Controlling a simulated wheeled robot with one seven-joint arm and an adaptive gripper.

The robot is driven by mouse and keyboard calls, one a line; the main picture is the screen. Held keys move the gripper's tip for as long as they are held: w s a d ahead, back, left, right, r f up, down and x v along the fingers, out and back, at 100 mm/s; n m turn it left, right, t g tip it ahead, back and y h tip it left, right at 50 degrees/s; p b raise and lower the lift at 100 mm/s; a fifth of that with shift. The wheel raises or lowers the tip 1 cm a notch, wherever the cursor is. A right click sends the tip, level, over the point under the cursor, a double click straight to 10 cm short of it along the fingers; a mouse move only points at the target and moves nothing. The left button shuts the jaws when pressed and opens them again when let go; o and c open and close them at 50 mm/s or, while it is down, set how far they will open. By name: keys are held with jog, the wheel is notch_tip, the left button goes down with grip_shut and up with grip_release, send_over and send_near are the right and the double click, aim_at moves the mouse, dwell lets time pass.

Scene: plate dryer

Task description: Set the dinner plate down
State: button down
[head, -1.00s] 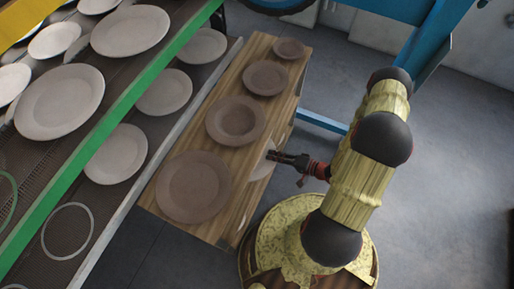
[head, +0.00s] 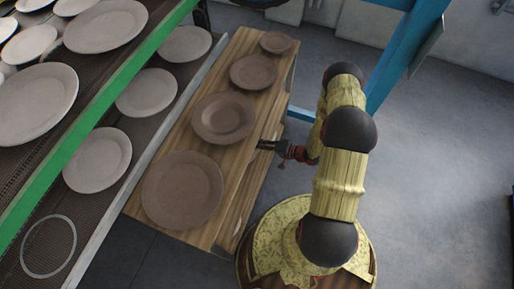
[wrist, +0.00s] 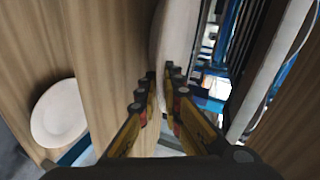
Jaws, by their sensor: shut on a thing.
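My gripper (head: 268,146) is at the right edge of the wooden table (head: 218,74) in the head view. In the wrist view, its fingers (wrist: 163,82) are shut on a pale dinner plate (wrist: 172,45). This plate stands nearly edge-on to the wrist camera and reaches up beyond the fingertips. In the head view I cannot clearly make out the held plate. Whether it touches the table I cannot tell.
Brown plates lie in a row on the table, the largest (head: 182,190) at the near end and a deep one (head: 223,118) beside my gripper. A rack with a green rail (head: 95,125) and white plates (head: 97,160) stands left. Blue frame posts (head: 405,60) rise behind my arm.

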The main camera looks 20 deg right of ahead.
jog(key=shift+f+b, duration=0.35)
jog(key=shift+f, duration=0.6)
jog(key=shift+r, duration=0.1)
jog(key=c, duration=2.4)
grip_release()
jog(key=shift+o, duration=0.8)
jog(key=shift+s, duration=0.1)
